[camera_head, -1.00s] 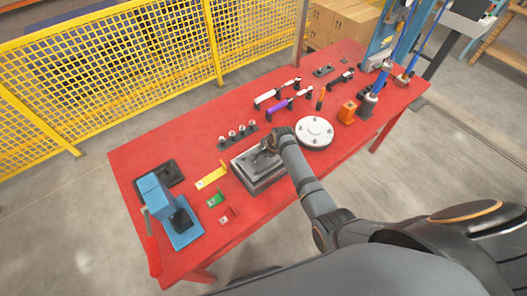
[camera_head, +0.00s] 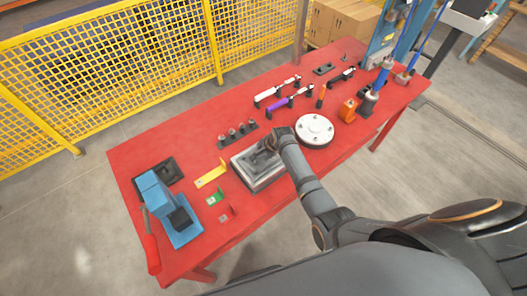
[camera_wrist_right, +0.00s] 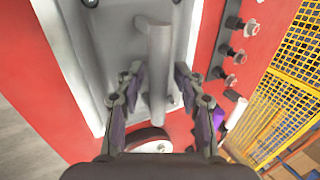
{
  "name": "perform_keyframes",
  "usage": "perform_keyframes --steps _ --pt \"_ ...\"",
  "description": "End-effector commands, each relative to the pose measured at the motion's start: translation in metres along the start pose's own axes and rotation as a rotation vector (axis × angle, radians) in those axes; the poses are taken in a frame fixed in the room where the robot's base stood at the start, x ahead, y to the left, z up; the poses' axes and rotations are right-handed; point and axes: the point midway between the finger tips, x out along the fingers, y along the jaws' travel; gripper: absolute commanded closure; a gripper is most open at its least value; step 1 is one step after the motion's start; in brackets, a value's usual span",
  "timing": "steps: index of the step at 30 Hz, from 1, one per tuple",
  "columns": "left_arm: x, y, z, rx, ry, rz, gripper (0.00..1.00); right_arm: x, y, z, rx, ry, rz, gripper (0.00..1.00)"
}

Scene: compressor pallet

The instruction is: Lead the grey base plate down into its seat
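The grey base plate (camera_head: 247,172) sits near the middle of the red table as a block of stacked grey layers. In the right wrist view its flat face (camera_wrist_right: 100,40) fills the upper left, with an upright grey bar handle (camera_wrist_right: 158,65) on it. My right gripper (camera_head: 268,146) is over the plate. In the wrist view its two fingers (camera_wrist_right: 159,72) stand on either side of the handle, with narrow gaps showing on both sides, so it looks open around it. The seat under the plate is hidden. My left gripper is not in view.
The round white flange (camera_head: 315,128) stands close right of my right arm. Several upright pegs (camera_head: 236,132) are behind the plate. A yellow bracket (camera_head: 211,174), a green part (camera_head: 215,199) and a blue fixture (camera_head: 157,192) lie left. A yellow mesh fence (camera_head: 110,65) runs behind the table.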

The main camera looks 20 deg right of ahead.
Motion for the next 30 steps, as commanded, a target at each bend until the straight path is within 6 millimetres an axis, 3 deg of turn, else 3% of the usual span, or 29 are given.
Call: perform_keyframes --steps 11,14,24,30 --pt "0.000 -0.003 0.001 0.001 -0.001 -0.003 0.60 -0.004 0.002 0.000 0.000 0.000 0.002 0.58" --pt "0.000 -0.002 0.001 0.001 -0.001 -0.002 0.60 -0.017 0.002 0.000 0.000 0.001 0.001 0.58" --pt "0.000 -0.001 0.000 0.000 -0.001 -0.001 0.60 -0.094 0.001 0.000 -0.001 0.002 -0.001 0.58" --pt "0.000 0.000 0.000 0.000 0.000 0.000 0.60 -0.117 0.001 0.000 0.000 0.001 0.001 0.58"
